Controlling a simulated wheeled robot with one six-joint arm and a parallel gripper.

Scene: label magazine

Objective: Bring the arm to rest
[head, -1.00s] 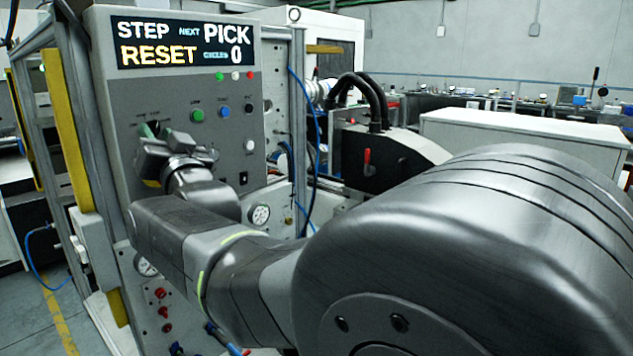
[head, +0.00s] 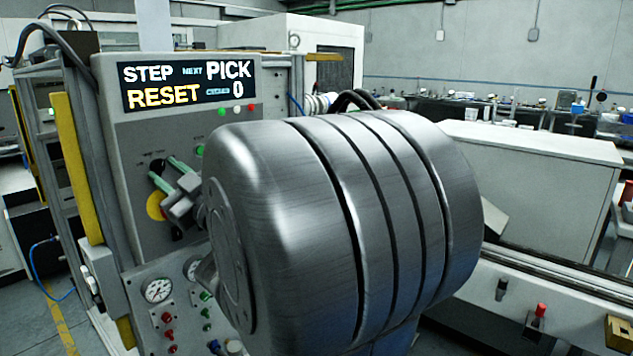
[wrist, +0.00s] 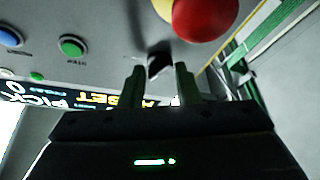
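My gripper (head: 168,172) is in front of the grey control panel (head: 135,140), partly hidden in the head view by my own large arm link. In the wrist view its two green fingers (wrist: 158,75) stand apart with nothing held between them. A dark selector knob (wrist: 158,63) on the panel lies just beyond the fingertips; I cannot tell how far off. The panel's display (head: 188,85) reads STEP, NEXT PICK, RESET and a count of 0.
A red mushroom button (wrist: 205,14) is close to the fingers, and its yellow disc (head: 156,206) shows in the head view. Green (wrist: 72,46) and blue (wrist: 10,37) buttons are nearby. Gauges (head: 158,290) sit below. A white cabinet (head: 540,170) stands right.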

